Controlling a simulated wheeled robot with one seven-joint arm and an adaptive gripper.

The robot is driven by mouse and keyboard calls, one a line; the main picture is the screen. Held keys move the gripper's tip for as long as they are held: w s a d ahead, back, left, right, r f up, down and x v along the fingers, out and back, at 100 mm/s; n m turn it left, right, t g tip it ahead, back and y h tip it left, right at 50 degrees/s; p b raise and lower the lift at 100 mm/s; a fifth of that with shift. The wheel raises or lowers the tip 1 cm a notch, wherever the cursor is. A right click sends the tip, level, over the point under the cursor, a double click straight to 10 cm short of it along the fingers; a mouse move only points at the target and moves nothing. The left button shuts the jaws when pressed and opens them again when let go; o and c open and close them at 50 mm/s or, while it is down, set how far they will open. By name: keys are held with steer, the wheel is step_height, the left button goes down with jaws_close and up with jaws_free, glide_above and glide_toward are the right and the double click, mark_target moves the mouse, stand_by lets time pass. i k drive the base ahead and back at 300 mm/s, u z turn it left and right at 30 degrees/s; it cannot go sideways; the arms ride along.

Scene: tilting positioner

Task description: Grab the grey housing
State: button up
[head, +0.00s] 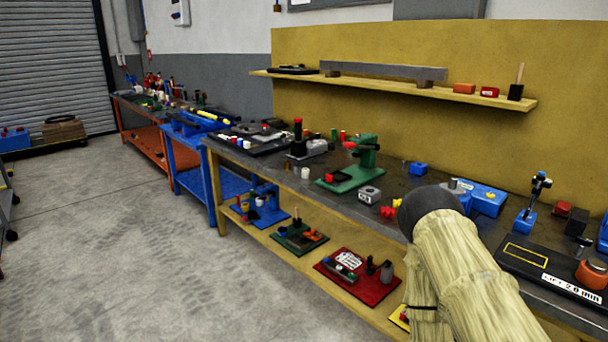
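A small grey block-like part (369,195) with a round opening on top and a marked front sits on the long workbench, right of a green press-like fixture (358,172). It looks like the grey housing, though another light grey part (312,147) lies farther left by a black fixture, so I cannot tell for sure which is meant. Nothing covers the small grey block. My arm, in a beige cloth sleeve with a dark rounded joint, reaches in from the lower right. My gripper is not in view.
My arm hides part of the bench (408,180). Red pieces (390,212) lie close to the grey block. A blue box (482,195) stands behind my arm. A black plate (520,258) lies at right. A lower shelf holds colored trays. The floor (130,240) at left is clear.

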mark_target(367, 195)
steer(key=u, duration=0.15)
steer(key=i, duration=1.7)
steer(key=z, duration=0.1)
